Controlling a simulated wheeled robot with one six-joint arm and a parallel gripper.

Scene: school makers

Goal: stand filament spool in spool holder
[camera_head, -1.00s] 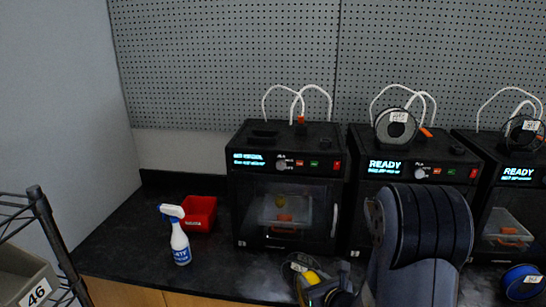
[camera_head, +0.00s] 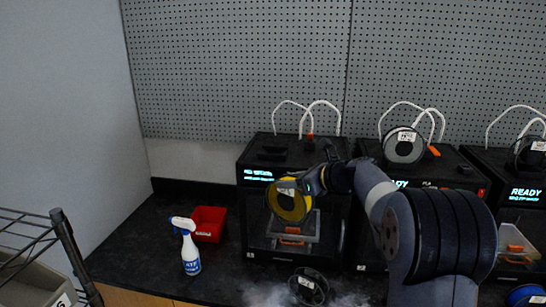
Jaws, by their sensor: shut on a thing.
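A yellow filament spool (camera_head: 287,208) with a dark rim and a pale label is gripped at its upper right by my gripper (camera_head: 303,187). My gripper is shut on the spool and holds it raised, apart from the bench, in front of the left printer (camera_head: 254,205). The fingertips are small and dark here. A dark, low piece on top of the left printer looks like an empty spool holder (camera_head: 272,152); its shape is hard to make out. The spool is below it in the picture.
Two more printers stand to the right, with a grey spool (camera_head: 404,146) and a black spool (camera_head: 529,154) on top. A dark spool (camera_head: 308,286) and a blue spool (camera_head: 526,296) are near the bench front. A spray bottle (camera_head: 190,250) and red bin (camera_head: 208,224) stand left.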

